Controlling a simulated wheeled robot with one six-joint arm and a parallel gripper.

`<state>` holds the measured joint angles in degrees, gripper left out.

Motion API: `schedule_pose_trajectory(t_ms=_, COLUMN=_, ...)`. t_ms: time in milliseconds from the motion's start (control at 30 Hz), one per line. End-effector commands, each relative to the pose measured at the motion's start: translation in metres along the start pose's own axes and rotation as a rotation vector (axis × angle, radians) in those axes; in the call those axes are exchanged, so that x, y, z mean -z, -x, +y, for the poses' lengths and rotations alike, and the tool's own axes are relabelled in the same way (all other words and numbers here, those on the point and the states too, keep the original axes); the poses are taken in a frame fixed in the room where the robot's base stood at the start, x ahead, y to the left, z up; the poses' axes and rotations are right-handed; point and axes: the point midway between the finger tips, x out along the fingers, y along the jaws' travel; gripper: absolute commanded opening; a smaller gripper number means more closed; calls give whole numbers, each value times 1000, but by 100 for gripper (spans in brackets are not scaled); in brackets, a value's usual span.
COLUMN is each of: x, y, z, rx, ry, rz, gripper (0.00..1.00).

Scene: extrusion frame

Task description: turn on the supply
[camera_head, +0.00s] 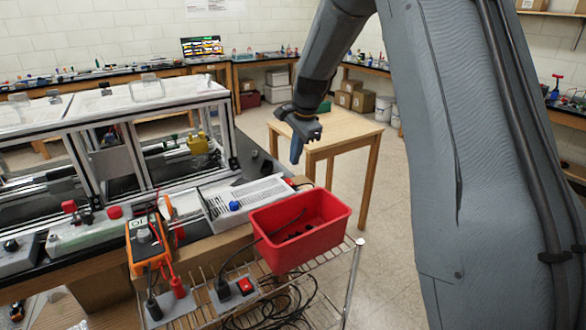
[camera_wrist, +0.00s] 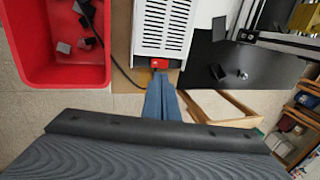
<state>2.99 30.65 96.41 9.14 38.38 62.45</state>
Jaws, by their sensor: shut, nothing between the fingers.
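The supply is a white box with a slotted cover (camera_head: 248,196), lying on the bench with a blue knob at its near side. It also shows at the top centre of the wrist view (camera_wrist: 163,25). A small red part, seemingly its switch (camera_wrist: 160,64), sits on its end face. My gripper (camera_head: 296,158) is shut and empty, fingers pointing down, near the supply's right end in the head view. In the wrist view the fingertips (camera_wrist: 161,76) line up with the red part. I cannot tell whether they touch it, nor the switch's position.
A red bin (camera_head: 300,228) with dark pieces stands beside the supply, a black cable running near it. An orange multimeter (camera_head: 146,243) and a grey box with a red switch (camera_head: 233,292) are near the front. An extrusion frame (camera_head: 130,150) stands behind. A wooden table (camera_head: 345,125) is beyond.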

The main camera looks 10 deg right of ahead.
Motion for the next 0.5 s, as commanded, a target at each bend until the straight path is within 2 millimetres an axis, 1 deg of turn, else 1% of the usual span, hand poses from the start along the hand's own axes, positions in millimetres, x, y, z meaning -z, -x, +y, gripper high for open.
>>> schedule_pose_trajectory(t_ms=100, x=1, y=21, z=-1, rx=4, ry=-1, rz=2, gripper=0)
schedule_pose_trajectory(t_ms=233, x=1, y=39, z=-1, rx=4, ry=-2, rz=1, gripper=0)
schedule_pose_trajectory(t_ms=333, x=0, y=49, z=0, rx=2, ry=-2, rz=1, gripper=0)
schedule_pose_trajectory(t_ms=500, x=0, y=55, z=0, rx=0, ry=-2, rz=0, gripper=0)
